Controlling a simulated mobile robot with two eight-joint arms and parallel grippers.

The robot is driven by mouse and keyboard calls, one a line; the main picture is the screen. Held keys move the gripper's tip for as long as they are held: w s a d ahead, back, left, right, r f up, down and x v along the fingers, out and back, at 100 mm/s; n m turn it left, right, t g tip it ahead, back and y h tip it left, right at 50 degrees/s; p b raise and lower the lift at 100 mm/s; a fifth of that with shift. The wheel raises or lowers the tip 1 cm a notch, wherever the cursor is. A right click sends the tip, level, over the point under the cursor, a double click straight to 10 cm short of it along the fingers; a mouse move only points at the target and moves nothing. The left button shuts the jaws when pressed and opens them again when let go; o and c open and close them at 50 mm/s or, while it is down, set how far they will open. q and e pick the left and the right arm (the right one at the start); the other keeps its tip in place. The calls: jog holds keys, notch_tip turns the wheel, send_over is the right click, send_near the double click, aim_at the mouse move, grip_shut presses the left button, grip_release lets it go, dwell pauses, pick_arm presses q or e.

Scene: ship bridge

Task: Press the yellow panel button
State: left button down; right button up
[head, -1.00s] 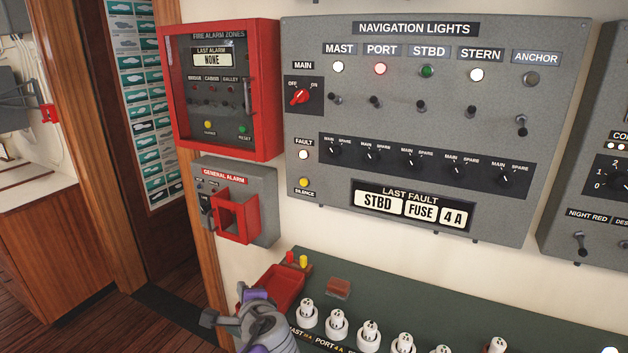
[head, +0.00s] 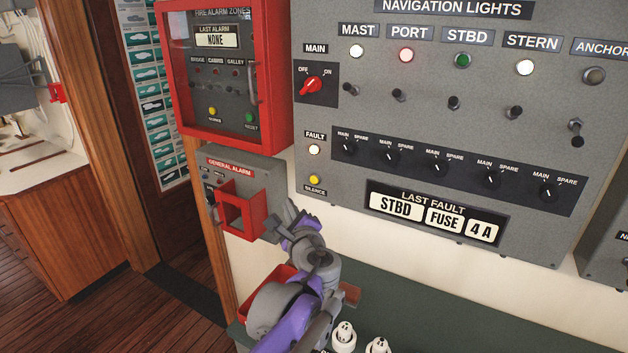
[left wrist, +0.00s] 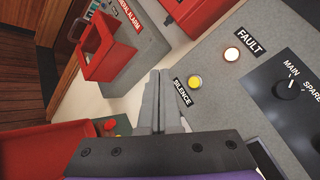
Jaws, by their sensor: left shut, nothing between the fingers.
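The yellow button (head: 314,180) labelled SILENCE sits at the lower left of the grey navigation lights panel (head: 445,190), below the lit FAULT lamp (head: 314,150). In the left wrist view the yellow button (left wrist: 195,83) is just right of the fingertips. My left gripper (head: 287,212) is shut and empty, below and left of the button in the head view. In the left wrist view its closed fingers (left wrist: 160,75) point up toward the panel's lower edge. They look apart from the button. My right gripper is not in view.
A red-framed fire alarm box (head: 279,120) is at upper left, with another yellow button (head: 212,111) inside. The general alarm box (head: 270,170) with its red guard (head: 228,214) is close left of my gripper. A green shelf (head: 440,310) with white fuses (head: 344,335) lies below.

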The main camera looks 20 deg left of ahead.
aim_at(314, 180)
pick_arm(q)
jog(key=w, duration=0.6)
jog(key=w+d, duration=0.1)
jog(key=w, duration=0.2)
jog(key=shift+d, duration=0.1)
jog(key=shift+s, duration=0.1)
dwell(1.9)
jog(key=shift+w, duration=0.5)
jog(key=shift+w+d, duration=0.15)
jog(key=shift+w, duration=0.25)
dwell(0.4)
jog(key=shift+s, duration=0.85)
